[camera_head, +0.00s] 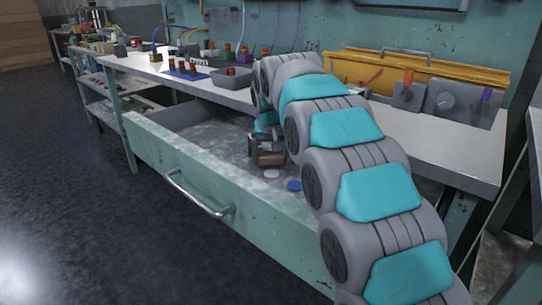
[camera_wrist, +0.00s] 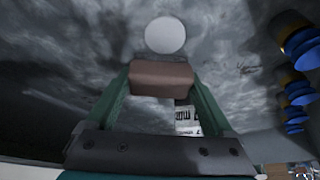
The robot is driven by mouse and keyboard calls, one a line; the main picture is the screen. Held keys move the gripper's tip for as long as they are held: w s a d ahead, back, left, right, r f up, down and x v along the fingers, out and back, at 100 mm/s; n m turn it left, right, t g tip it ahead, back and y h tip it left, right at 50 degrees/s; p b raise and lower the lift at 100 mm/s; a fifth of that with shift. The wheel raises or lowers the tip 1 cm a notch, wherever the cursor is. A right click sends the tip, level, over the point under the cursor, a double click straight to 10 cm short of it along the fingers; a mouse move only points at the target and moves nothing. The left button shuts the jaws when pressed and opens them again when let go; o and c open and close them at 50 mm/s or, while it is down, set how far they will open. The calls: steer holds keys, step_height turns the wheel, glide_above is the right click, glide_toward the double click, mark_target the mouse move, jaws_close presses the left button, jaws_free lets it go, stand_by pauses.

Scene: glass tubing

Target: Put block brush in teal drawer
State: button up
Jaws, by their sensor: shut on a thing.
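The teal drawer (camera_head: 165,151) is pulled open below the worktop, with its handle (camera_head: 200,197) on the front panel. My gripper (camera_head: 267,150) reaches down into the drawer's opening, above its grey floor. In the wrist view, my gripper (camera_wrist: 160,95) has its two green fingers on either side of a brown block, the block brush (camera_wrist: 162,78), and is shut on it. The brush also shows as a small brownish block in the head view (camera_head: 270,159). Its bristles cannot be made out, and I cannot tell whether it touches the drawer floor.
A white disc (camera_head: 271,174) and a blue disc (camera_head: 294,185) lie in the drawer. The white disc also shows in the wrist view (camera_wrist: 165,35). The worktop (camera_head: 440,140) above holds a grey tray (camera_head: 233,78), a blue rack (camera_head: 183,74) and a yellow case (camera_head: 390,75).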

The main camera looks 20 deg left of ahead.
steer(key=shift+f, duration=0.2)
steer(key=o, duration=1.2)
steer(key=v, duration=1.2)
steer(key=shift+r, duration=0.2)
